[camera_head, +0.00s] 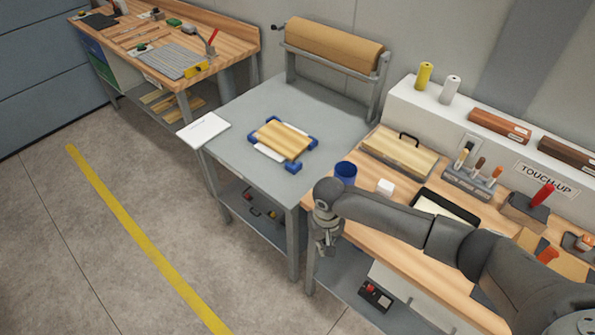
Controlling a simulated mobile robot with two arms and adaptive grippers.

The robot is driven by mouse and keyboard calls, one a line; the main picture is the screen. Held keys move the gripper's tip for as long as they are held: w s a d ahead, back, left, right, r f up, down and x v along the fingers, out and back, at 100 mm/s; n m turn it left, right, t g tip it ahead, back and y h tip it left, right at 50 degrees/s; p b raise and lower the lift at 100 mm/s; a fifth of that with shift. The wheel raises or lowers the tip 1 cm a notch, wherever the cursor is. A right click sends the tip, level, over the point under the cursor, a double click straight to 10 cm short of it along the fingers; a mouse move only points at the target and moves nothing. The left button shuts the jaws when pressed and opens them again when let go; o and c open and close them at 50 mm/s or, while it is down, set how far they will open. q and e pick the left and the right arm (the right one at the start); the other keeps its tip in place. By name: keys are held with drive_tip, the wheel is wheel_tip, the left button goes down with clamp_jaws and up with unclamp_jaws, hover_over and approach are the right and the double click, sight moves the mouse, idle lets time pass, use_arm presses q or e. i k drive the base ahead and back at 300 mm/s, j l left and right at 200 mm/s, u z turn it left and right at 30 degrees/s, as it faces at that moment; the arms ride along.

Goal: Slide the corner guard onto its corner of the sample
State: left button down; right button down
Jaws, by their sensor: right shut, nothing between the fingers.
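The sample, a light wooden panel (281,141), lies flat on the grey table (235,105). Blue corner guards show around it. One blue corner guard (293,167) is at the near corner and seems to sit slightly out from the wood; at this size I cannot tell whether it touches. My right gripper (326,250) is shut and empty. It points down beside the front left edge of the wooden bench, to the right of and nearer than the sample. My left gripper is not in view.
A paper roll (332,47) stands on a rack at the table's back. A white sheet (204,130) lies at its left corner. A dark blue cup (345,173) and a white block (385,187) stand on the wooden bench (400,252). The table around the sample is mostly clear.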

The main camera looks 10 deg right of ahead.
sight(293, 167)
drive_tip(key=i, duration=1)
